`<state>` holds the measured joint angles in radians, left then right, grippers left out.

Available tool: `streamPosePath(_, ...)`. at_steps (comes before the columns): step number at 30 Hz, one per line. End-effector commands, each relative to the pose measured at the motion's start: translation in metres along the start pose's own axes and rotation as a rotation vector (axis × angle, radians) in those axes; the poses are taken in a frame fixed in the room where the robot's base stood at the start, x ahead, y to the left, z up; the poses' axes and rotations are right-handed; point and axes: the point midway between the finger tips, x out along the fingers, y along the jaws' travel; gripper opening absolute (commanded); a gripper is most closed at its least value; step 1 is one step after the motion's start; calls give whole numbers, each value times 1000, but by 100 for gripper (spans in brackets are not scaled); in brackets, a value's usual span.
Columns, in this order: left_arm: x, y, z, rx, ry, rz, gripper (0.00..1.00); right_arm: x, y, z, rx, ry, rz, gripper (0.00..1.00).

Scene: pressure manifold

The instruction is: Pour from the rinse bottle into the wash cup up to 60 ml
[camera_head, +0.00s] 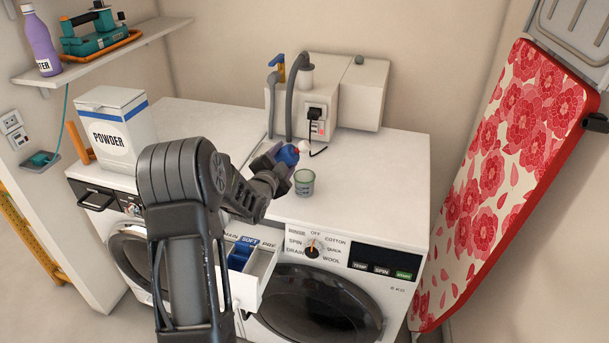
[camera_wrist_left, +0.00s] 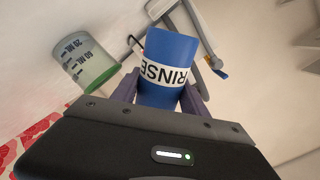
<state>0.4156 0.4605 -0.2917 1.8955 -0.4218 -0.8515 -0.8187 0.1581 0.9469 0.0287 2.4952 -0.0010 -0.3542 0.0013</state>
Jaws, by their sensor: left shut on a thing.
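The rinse bottle (camera_head: 287,155) is blue with a white band reading RINSE. In the left wrist view the rinse bottle (camera_wrist_left: 166,70) sits between the fingers. The wash cup (camera_head: 304,183) is a small clear greenish cup standing on the washer top. In the left wrist view the wash cup (camera_wrist_left: 88,62) shows printed marks, with 60 ml among them, and a green part at one end. Any liquid stream is too small to tell. My right gripper is out of view.
The washer's detergent drawer (camera_head: 265,275) is pulled out in front. A white box with hoses and a plug (camera_head: 316,112) stands behind the cup. A POWDER box (camera_head: 113,128) is at the left. The washer top right of the cup (camera_head: 385,175) is clear. A floral ironing board (camera_head: 490,180) leans at the right.

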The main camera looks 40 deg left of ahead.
Motion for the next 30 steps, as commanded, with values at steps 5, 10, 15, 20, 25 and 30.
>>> streamPosePath(5,0,-1,-1,10,-1,-1,5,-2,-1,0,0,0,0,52)
streamPosePath(10,0,-1,-1,20,-2,-1,5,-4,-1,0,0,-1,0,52)
streamPosePath(15,0,-1,-1,31,-4,-1,5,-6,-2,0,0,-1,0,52)
streamPosePath(20,0,-2,-2,40,-5,-1,5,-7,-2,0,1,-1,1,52)
streamPosePath(25,0,-2,-2,50,-7,-1,5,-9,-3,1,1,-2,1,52)
streamPosePath(30,0,-2,-2,60,-8,-1,5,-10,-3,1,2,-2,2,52)
